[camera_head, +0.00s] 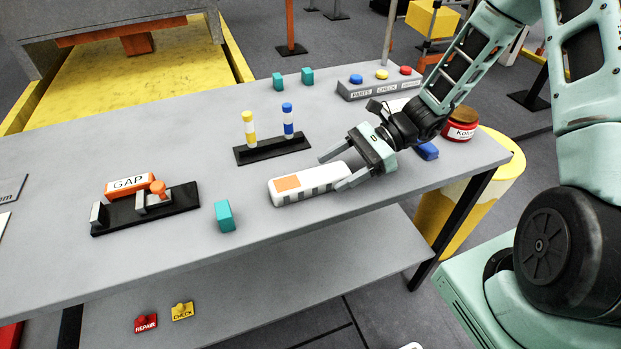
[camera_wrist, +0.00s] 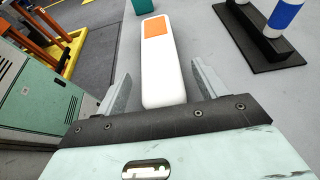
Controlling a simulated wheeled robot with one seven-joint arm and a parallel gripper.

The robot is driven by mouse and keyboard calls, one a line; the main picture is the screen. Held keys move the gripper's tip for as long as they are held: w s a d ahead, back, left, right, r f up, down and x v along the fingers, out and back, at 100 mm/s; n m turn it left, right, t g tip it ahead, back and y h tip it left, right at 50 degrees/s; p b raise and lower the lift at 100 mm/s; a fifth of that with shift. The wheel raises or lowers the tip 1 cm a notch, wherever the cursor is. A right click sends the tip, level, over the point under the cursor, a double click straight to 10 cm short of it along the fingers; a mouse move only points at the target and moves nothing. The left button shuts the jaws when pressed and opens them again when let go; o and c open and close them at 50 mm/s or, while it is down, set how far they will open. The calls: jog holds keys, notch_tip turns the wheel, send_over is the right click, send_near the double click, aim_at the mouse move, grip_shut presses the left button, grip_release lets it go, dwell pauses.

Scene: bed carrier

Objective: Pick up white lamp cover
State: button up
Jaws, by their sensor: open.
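The white lamp cover (camera_head: 305,184) is a long white block with an orange square and grey stripes on its side. It lies on the grey table (camera_head: 190,112) near the front edge. My gripper (camera_head: 333,170) is open at its right end, with one finger on each side in the head view. In the wrist view the lamp cover (camera_wrist: 163,70) runs away from me between the two open fingers (camera_wrist: 162,92), with a gap on both sides. The far end of the cover is clear of the fingers.
A black stand (camera_head: 272,148) with a yellow and a blue striped post is just behind the cover. A teal block (camera_head: 224,216) stands left of it. The GAP fixture (camera_head: 145,208) is further left. A red jar (camera_head: 460,126) and a blue block (camera_head: 427,151) are at right.

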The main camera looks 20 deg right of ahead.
aim_at(311, 183)
jog(key=shift+x, duration=1.4)
jog(key=c, duration=1.1)
jog(key=shift+o, duration=0.2)
